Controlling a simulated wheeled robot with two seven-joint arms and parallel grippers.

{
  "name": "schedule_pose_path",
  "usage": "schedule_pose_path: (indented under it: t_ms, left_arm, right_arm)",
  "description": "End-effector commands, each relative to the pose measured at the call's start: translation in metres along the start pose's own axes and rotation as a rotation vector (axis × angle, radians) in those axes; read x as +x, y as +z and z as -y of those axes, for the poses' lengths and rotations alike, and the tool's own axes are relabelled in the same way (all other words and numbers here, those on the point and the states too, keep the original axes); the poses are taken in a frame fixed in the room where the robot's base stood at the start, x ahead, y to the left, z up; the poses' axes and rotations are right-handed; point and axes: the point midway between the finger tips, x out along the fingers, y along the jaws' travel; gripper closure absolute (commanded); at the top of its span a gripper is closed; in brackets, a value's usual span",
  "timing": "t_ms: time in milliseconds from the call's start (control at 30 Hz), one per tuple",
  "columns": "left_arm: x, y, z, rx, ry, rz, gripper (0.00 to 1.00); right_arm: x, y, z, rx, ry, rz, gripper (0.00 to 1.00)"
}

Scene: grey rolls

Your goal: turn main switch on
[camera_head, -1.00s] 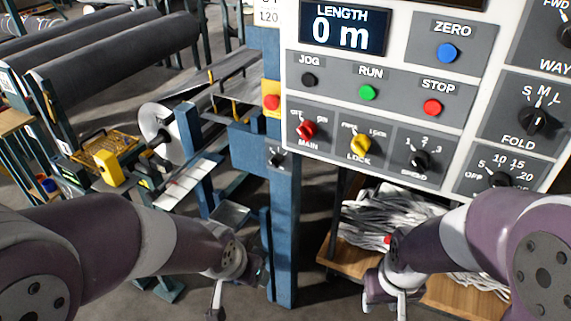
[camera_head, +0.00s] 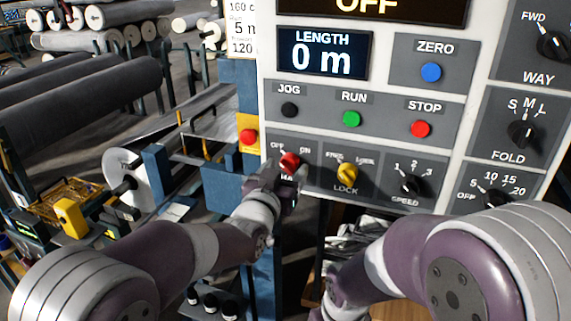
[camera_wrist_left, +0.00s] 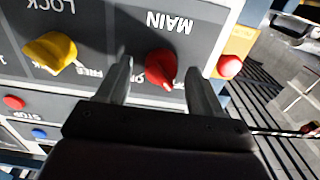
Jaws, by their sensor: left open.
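The red MAIN switch (camera_head: 290,161) is a rotary knob at the lower left of the control panel, between OFF and ON marks. Its pointer appears turned to the OFF side. My left gripper (camera_head: 282,184) is at the knob, partly covering the MAIN label. In the left wrist view the red knob (camera_wrist_left: 160,67) lies between the two open fingers of the left gripper (camera_wrist_left: 158,80), with gaps on both sides. Whether the fingertips reach past the knob's face is unclear. My right arm enters at the lower right; its gripper is cut off by the bottom edge.
The yellow LOCK knob (camera_head: 347,174) is close on the right of the switch. A red button on a yellow plate (camera_head: 248,137) is close on the left. Green RUN (camera_head: 351,118) and red STOP (camera_head: 420,129) buttons sit above. The top display (camera_head: 370,8) reads OFF.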

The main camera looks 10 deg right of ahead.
Motion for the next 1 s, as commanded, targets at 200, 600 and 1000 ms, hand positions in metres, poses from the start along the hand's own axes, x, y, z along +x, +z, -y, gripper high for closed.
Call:
schedule_pose_path:
  t_ms: [200,600,1000]
  left_arm:
    - [0.011,0.001,0.0,0.0,0.0,0.001,0.33]
    - [0.01,0.001,0.0,0.0,0.0,0.001,0.9]
    - [0.01,0.004,0.0,0.079,0.0,0.001,0.89]
  right_arm:
    - [-0.003,0.0,0.0,0.0,0.0,0.0,0.57]
    - [-0.002,0.0,0.0,0.0,0.0,0.0,0.57]
    - [0.008,0.001,0.0,0.0,0.0,0.0,0.57]
